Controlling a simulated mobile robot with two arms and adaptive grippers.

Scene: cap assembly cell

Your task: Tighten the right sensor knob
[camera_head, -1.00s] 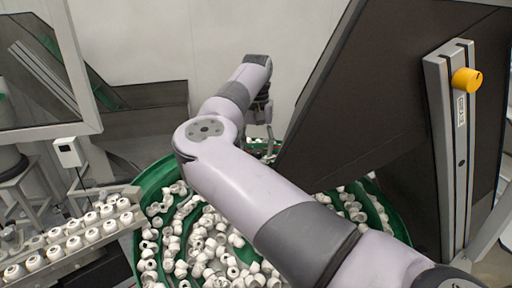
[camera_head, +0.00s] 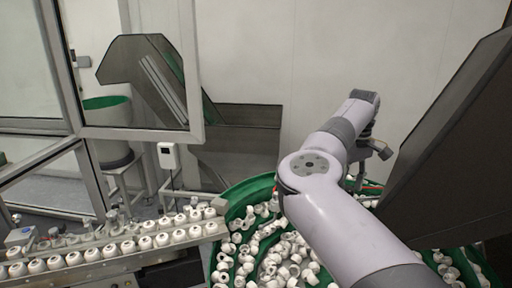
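No knob can be made out for certain in the current view. The yellow knob on the grey rail, seen at the right a second ago, is outside the picture. My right arm comes in from the lower right and reaches over the green bowl. My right gripper (camera_head: 378,150) is a small dark shape at the arm's far end, partly hidden behind the wrist; its fingers are not clear and nothing is visibly held. My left gripper is not in view.
A green bowl (camera_head: 236,208) full of white caps lies below my arm. A dark slanted panel (camera_head: 462,150) stands close on the right. A rail of white caps (camera_head: 110,252) runs along the lower left, with a small white box (camera_head: 168,156) and framed glass doors behind.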

